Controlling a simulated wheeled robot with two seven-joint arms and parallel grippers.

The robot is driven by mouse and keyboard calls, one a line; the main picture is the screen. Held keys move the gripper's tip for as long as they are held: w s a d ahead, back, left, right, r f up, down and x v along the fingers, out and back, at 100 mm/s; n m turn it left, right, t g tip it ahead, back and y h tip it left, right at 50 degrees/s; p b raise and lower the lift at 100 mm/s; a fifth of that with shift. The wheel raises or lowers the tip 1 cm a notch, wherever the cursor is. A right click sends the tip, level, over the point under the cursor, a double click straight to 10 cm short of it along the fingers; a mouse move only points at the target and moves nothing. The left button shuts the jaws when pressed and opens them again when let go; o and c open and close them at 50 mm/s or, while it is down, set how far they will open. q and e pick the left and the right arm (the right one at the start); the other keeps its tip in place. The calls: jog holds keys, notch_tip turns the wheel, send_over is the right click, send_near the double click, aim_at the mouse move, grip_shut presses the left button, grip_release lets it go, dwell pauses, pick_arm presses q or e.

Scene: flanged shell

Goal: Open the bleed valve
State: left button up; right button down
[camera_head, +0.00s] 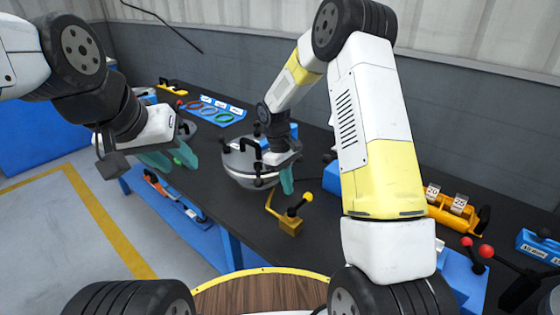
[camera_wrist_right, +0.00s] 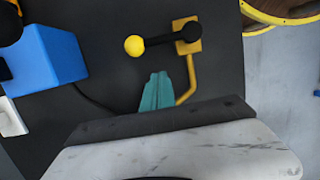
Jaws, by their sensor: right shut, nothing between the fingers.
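The bleed valve (camera_head: 291,225) is a yellow block with a short black lever ending in a yellow ball, and a bent yellow pipe beside it. It sits on the dark bench near its front edge. In the right wrist view the valve block (camera_wrist_right: 187,30) is at the top, with its lever pointing left to the yellow ball (camera_wrist_right: 134,45). My right gripper (camera_head: 287,188) is shut and empty, with its teal fingertips (camera_wrist_right: 157,78) just short of the ball and apart from it in the picture. My left gripper (camera_head: 172,159) is open and empty, left of the grey shell.
The round grey flanged shell (camera_head: 243,160) stands behind the valve, partly hidden by my right wrist. A blue tray with coloured rings (camera_head: 212,110) lies farther back. A blue box with red-knobbed levers (camera_head: 462,270) and a yellow counter unit (camera_head: 455,210) are at the right.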

aim_at(302, 203)
jog(key=shift+s+d+f, duration=0.15)
jog(key=shift+s+d, duration=1.05)
jog(key=shift+d, duration=0.1)
